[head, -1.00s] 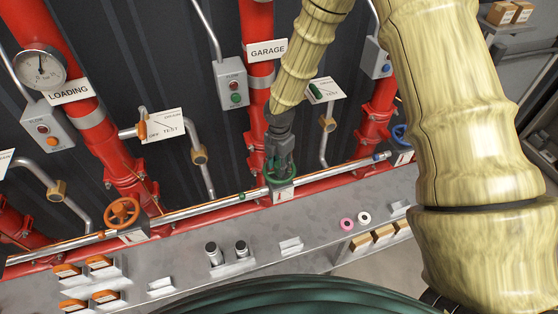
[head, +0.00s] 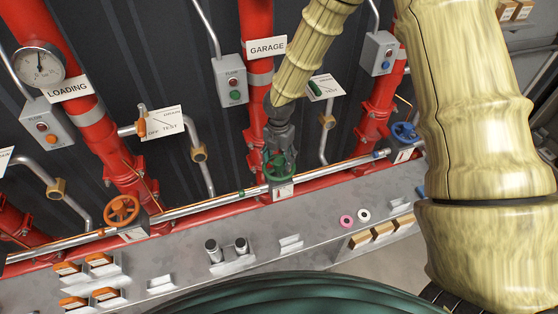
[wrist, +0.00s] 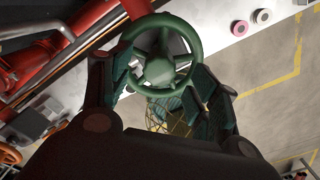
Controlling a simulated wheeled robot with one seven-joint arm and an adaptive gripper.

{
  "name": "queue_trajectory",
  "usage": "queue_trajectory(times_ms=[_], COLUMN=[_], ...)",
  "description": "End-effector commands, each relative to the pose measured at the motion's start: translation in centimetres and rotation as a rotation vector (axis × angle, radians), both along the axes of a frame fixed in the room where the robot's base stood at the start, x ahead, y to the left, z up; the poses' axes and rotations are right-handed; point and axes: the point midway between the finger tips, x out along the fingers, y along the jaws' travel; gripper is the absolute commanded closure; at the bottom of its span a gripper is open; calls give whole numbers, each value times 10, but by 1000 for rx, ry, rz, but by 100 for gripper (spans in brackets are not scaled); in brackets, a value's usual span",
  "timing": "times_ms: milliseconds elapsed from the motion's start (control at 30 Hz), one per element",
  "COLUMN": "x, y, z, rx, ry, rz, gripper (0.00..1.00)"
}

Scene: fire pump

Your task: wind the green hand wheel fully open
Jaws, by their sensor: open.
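The green hand wheel (head: 280,168) sits on the pipe below the GARAGE riser in the head view. In the wrist view the green hand wheel (wrist: 160,62) fills the upper middle, its hub and spokes facing the camera. My gripper (head: 279,148) is at the wheel from above. In the wrist view my gripper (wrist: 158,88) is open, with one finger on the left of the wheel and the other on the lower right. The fingers overlap the rim in the picture; I cannot tell whether they touch it. The wheel's stem is hidden.
An orange hand wheel (head: 122,210) stands to the left and a blue hand wheel (head: 404,132) to the right. A grey button box (head: 231,82) and a test plate (head: 325,87) are close to my arm. A metal shelf (head: 320,222) runs below the pipe.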

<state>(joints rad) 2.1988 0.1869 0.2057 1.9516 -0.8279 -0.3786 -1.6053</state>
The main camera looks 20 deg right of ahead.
Motion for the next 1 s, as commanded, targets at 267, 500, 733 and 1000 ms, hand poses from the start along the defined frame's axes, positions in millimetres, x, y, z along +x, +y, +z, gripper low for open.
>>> queue_trajectory(times_ms=[267,500,733,1000], x=[0,0,0,0], y=[0,0,0,0], z=[22,40,51,52], rx=[0,0,0,0], ry=[-1,-1,0,0], rz=[0,-1,-1,0], gripper=[39,39,39,39])
